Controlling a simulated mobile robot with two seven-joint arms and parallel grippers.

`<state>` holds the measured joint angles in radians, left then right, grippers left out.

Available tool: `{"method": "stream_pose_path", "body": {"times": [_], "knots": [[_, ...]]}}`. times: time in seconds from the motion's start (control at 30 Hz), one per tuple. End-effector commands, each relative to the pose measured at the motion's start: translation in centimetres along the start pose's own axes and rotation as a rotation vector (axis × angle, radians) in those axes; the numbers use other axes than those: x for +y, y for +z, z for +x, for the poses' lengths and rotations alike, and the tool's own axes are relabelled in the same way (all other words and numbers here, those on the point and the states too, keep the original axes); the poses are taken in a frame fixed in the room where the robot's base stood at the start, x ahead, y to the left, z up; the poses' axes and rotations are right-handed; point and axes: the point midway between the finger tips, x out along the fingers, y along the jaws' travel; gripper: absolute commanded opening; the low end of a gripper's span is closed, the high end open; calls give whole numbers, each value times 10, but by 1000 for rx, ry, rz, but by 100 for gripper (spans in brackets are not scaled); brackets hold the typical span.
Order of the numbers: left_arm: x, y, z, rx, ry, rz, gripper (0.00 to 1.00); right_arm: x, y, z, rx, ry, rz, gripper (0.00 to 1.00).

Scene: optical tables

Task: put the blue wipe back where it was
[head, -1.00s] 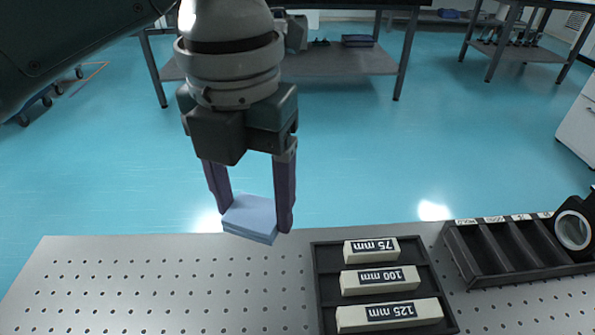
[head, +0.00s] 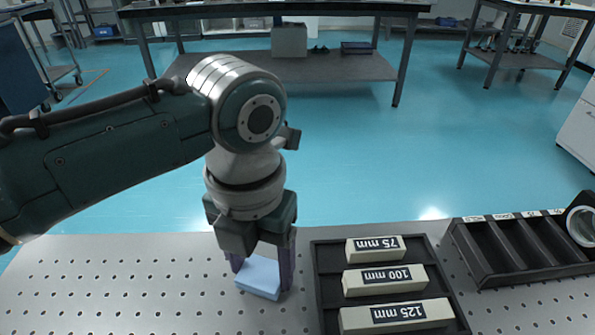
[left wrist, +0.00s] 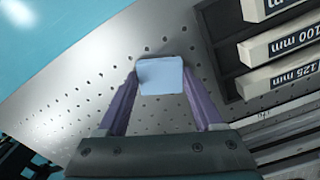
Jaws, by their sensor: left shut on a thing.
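The blue wipe (head: 258,277) is a light-blue folded pad, held between the fingers of my left gripper (head: 262,272). It is low over the perforated metal table top, just left of the black tray; I cannot tell whether it touches the table. In the left wrist view the wipe (left wrist: 161,76) sits between the two purple fingertips of the gripper (left wrist: 163,88), with bare holed metal around it. My right gripper is not in view.
The black tray (head: 329,300) beside the wipe holds boxes labelled 75 mm, 100 mm and 125 mm. A black compartment bin (head: 487,262) and a round lens-like part (head: 583,224) stand at the right. The optical table (head: 120,290) is clear to the left.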

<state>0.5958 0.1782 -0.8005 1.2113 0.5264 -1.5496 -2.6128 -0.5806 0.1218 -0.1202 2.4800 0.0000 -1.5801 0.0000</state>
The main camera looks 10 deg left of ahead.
Motion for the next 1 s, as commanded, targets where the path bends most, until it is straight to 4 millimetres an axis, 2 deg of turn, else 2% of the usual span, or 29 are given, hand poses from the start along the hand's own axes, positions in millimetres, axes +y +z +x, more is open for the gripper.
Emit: {"method": "stream_pose_path", "body": {"times": [0.1, 0.13, 0.4, 0.63, 0.73, 0.87, 1.0], "knots": [[0, 0, 4, 0, 1, -1, 24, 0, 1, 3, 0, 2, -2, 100], [0, 0, 4, 0, 1, -1, 69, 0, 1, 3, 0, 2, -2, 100], [0, 0, 3, 0, 1, -1, 98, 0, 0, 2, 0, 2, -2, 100], [0, 0, 2, 0, 1, -1, 98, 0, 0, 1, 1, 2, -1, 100], [0, 1, -6, -2, 0, 0, 98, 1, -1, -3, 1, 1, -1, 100], [1, 1, -29, -4, 0, 0, 98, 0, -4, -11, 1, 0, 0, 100], [0, 2, -62, -5, 0, 1, 98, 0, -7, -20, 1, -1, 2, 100]]}}
